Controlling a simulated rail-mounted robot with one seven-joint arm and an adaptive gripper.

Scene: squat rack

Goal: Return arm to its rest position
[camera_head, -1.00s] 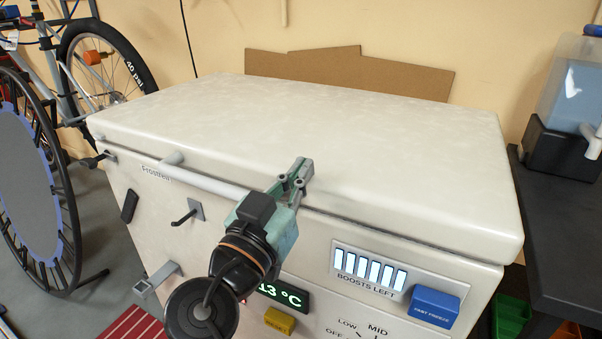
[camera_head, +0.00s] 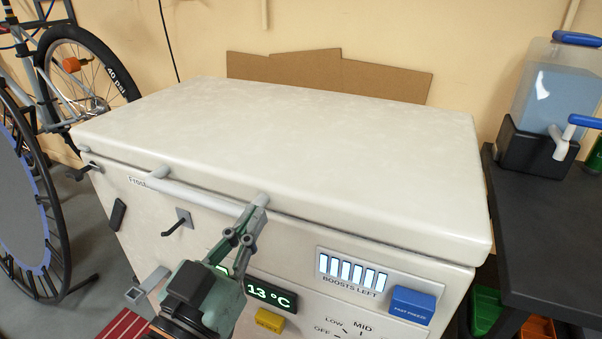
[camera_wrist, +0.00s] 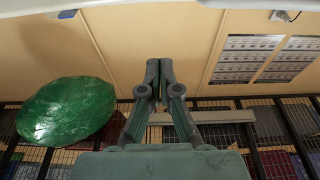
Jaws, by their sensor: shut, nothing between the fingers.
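My gripper (camera_head: 238,232) is in front of the white chest freezer (camera_head: 300,140), close to the right end of its handle bar (camera_head: 195,190). Its fingers are shut with nothing between them. In the head view the fingertips overlap the handle's end, and I cannot tell whether they touch it. The wrist view shows the closed fingers (camera_wrist: 159,75) pointing at a beige wall area. The freezer lid is shut. My arm's lower part runs out of the bottom of the head view.
The freezer front has a "13 °C" display (camera_head: 270,296), a blue button (camera_head: 412,304) and a hook (camera_head: 178,223). A dark table (camera_head: 545,225) with a water dispenser (camera_head: 560,100) stands at the right. A bicycle (camera_head: 85,75) and a round trampoline-like frame (camera_head: 25,190) are at the left.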

